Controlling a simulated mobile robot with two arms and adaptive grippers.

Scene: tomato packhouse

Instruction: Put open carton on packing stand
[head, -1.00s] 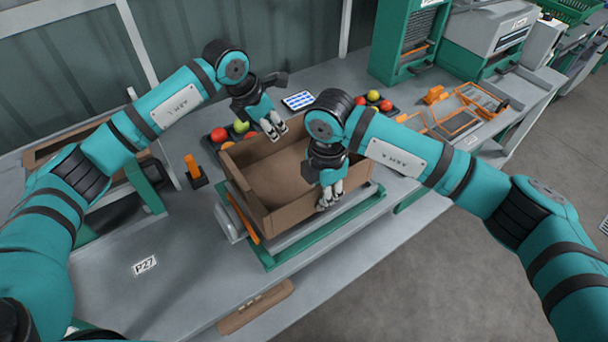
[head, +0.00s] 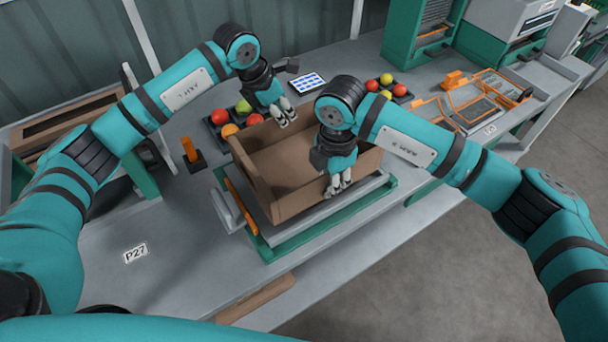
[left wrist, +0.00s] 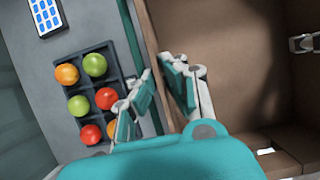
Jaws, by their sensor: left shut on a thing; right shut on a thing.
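The open carton (head: 287,200) is a brown, empty, open-topped box over the packing stand (head: 300,240), a green frame with a grey top and an orange strip at its left. I cannot tell whether its base touches the stand. My left gripper (head: 287,115) is shut on the far wall. My right gripper (head: 337,188) is shut on the near wall. In the left wrist view the left fingers (left wrist: 163,92) straddle the carton's wall, and the carton's inside (left wrist: 220,60) lies to the right.
A dark tray (left wrist: 85,83) of red, green and orange tomatoes stands just beyond the carton. A second tomato tray (head: 401,98), a phone-like panel (head: 307,83) and an orange-framed device (head: 480,100) are further right.

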